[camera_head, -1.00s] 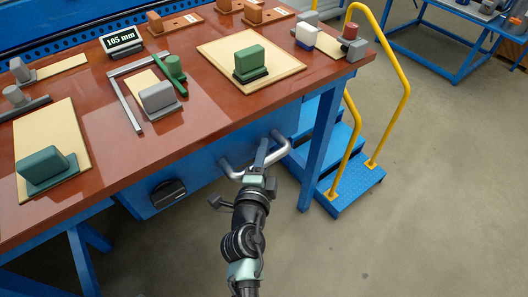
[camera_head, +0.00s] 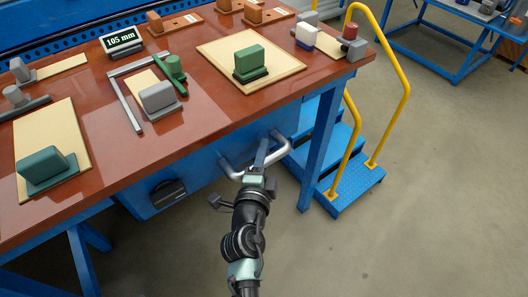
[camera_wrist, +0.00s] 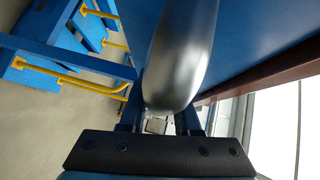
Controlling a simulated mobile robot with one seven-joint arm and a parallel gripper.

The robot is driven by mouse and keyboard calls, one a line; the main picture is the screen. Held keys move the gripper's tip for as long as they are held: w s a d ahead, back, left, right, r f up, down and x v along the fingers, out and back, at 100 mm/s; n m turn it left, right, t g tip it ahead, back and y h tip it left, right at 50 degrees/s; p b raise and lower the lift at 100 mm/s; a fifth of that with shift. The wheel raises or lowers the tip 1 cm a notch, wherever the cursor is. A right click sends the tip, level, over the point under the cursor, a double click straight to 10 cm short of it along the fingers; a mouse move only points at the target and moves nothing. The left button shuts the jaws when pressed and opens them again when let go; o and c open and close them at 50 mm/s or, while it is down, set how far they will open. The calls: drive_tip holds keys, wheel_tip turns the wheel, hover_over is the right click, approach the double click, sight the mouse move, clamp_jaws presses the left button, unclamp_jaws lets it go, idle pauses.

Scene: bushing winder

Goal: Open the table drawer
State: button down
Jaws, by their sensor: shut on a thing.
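The table drawer (camera_head: 204,173) has a blue front under the red-brown tabletop. A silver bar handle (camera_head: 281,146) stands out from it. My gripper (camera_head: 262,154) is at the handle, shut on the bar near its middle. In the wrist view the handle (camera_wrist: 182,55) is a large, shiny, rounded bar that runs down between the two dark fingers of my gripper (camera_wrist: 160,118). The blue drawer front lies behind it. The exact finger contact is partly hidden by the bar. I cannot tell from these views whether the drawer stands out from the table.
A black recessed handle (camera_head: 168,193) is on the blue front to the left. Blue steps (camera_head: 350,190) with yellow rails (camera_head: 400,80) stand right of the table leg (camera_head: 318,160). Blocks and boards lie on the tabletop (camera_head: 210,110). The floor (camera_head: 430,200) at right is clear.

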drive_tip(key=s+d+p, duration=0.4)
drive_tip(key=s+d, duration=0.2)
drive_tip(key=s, duration=0.3)
drive_tip(key=s+d+p, duration=0.5)
drive_tip(key=s+d, duration=0.2)
drive_tip(key=s, duration=0.2)
drive_tip(key=shift+s+d, duration=0.25)
drive_tip(key=shift+s, duration=0.05)
drive_tip(key=c, duration=0.6)
unclamp_jaws()
drive_tip(key=v, duration=1.3)
